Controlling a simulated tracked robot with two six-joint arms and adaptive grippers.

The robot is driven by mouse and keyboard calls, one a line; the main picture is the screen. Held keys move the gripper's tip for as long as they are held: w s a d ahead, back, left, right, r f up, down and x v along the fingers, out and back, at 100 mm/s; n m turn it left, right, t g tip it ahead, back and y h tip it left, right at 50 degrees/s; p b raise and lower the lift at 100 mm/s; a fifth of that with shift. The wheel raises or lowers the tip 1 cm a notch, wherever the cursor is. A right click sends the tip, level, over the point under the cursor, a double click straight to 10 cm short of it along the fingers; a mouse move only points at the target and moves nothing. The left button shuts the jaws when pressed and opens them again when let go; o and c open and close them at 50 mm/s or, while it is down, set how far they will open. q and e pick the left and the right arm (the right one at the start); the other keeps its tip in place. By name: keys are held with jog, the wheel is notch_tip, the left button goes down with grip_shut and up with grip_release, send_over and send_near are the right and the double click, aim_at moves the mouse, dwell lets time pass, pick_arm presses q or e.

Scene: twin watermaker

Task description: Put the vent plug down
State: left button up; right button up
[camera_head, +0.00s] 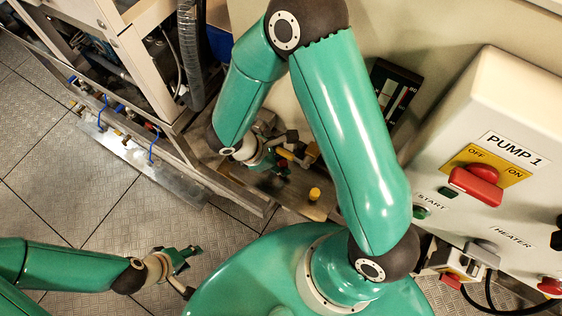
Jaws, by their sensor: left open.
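A small yellow-topped piece (314,194) stands upright on a flat brownish surface (290,190) near the middle of the view; it may be the vent plug, but I cannot be sure. My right gripper (278,167) reaches down to the upper left of it, among small brass and dark fittings (292,154). Its fingertips are small and blend with the fittings, so I cannot tell whether it is shut or holding anything. My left gripper (192,272) is at the lower left, open and empty above the floor, well apart from the yellow-topped piece.
A white control box (480,130) labelled PUMP 1, with a red switch (476,185), fills the right side. A metal frame (135,60) with pipes and blue-handled valves (100,110) stands upper left. The tiled metal floor (60,190) at left is clear.

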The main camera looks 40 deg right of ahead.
jog(key=shift+o, duration=1.1)
jog(key=v, duration=1.2)
jog(key=shift+r, duration=0.15)
